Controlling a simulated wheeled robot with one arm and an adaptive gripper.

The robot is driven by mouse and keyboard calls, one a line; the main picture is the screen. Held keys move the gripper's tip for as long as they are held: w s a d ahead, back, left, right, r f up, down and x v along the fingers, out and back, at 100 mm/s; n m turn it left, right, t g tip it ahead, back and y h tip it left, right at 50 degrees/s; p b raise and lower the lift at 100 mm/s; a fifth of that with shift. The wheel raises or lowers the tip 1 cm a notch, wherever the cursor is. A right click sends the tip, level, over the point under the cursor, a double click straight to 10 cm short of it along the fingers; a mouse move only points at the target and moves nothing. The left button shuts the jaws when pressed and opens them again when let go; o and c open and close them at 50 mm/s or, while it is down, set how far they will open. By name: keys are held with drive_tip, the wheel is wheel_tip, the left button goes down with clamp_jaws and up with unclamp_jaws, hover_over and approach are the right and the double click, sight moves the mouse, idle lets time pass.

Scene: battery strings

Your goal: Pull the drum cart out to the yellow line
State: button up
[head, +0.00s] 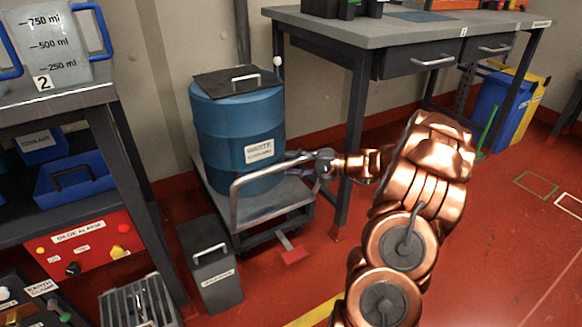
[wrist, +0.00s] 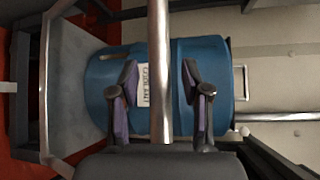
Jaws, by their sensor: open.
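The drum cart (head: 283,200) is a low grey platform with a pale tubular push handle (head: 262,172). It stands against the wall between two benches. A blue drum (head: 236,135) with a dark lid and a white label stands upright on it. My gripper (head: 308,166) is at the right part of the handle. In the wrist view my gripper (wrist: 160,78) is open, with one finger on each side of the handle bar (wrist: 160,50) and gaps visible. The drum (wrist: 105,85) shows behind the bar. A yellow line (head: 318,312) on the floor is partly hidden by my arm.
A grey lidded bin (head: 212,265) stands in front of the cart at the left. A red pedal (head: 293,255) sticks out below the cart. A bench leg (head: 357,150) stands close to the right. Red floor is open at the right.

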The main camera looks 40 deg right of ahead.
drive_tip(key=shift+w+a, duration=0.2)
drive_tip(key=shift+w, duration=0.05)
drive_tip(key=shift+c, duration=0.4)
clamp_jaws()
